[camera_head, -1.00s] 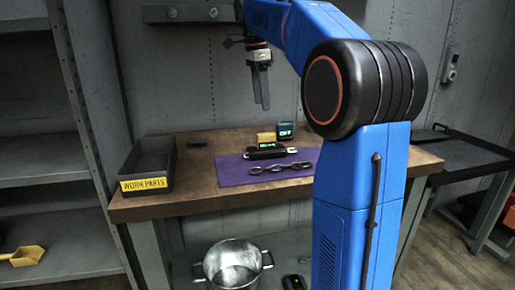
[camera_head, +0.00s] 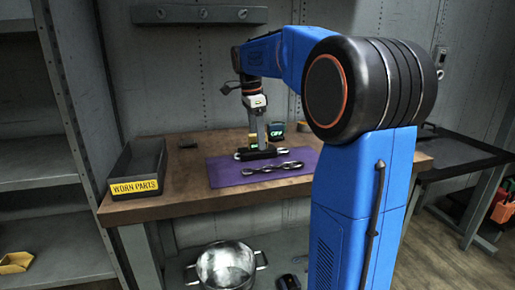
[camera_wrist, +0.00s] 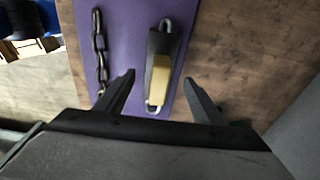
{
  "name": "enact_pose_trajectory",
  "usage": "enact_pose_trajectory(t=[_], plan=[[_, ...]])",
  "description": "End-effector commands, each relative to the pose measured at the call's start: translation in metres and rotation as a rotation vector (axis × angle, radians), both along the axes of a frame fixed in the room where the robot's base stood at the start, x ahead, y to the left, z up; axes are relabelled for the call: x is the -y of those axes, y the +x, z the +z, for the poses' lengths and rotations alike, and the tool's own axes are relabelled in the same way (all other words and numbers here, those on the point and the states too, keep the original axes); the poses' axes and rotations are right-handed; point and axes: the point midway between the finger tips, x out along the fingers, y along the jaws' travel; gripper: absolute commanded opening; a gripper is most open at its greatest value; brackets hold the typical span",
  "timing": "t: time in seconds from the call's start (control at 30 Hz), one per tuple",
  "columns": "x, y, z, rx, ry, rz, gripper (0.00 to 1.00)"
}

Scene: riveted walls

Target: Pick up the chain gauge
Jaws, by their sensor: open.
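The chain gauge (camera_head: 243,155), a dark bar with metal ends and a yellow block on it, lies on the purple mat (camera_head: 225,177). In the wrist view the gauge (camera_wrist: 164,45) lies lengthwise between my fingers, its yellow block (camera_wrist: 160,75) in the gap. My gripper (camera_wrist: 159,77) is open, with one finger on each side and nothing held. In the head view my gripper (camera_head: 257,142) points down over the gauge and partly hides it. I cannot tell whether the fingers touch it. A dark chain (camera_head: 272,168) lies on the mat in front of the gauge.
A small box reading OFF (camera_head: 277,130) stands behind the gauge. The WORN PARTS bin (camera_head: 137,186) is at the bench's left end, with a small dark block (camera_head: 188,143) near it. A metal pot (camera_head: 226,268) stands below the bench. Bare wood lies left of the mat.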

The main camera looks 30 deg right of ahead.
Motion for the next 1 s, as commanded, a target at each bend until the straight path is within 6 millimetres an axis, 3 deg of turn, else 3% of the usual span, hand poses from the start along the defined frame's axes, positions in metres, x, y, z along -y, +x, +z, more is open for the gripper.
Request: enact_pose_trajectory(t=[0.27, 0.57, 0.83, 1.0], plan=[[0.004, -0.003, -0.033, -0.001, 0.0, 0.0, 0.62], [0.004, -0.003, -0.037, 0.0, 0.0, 0.0, 0.62], [0.004, -0.003, -0.037, 0.0, 0.0, 0.0, 0.0], [0.004, -0.003, -0.036, 0.001, 0.0, 0.0, 0.0]])
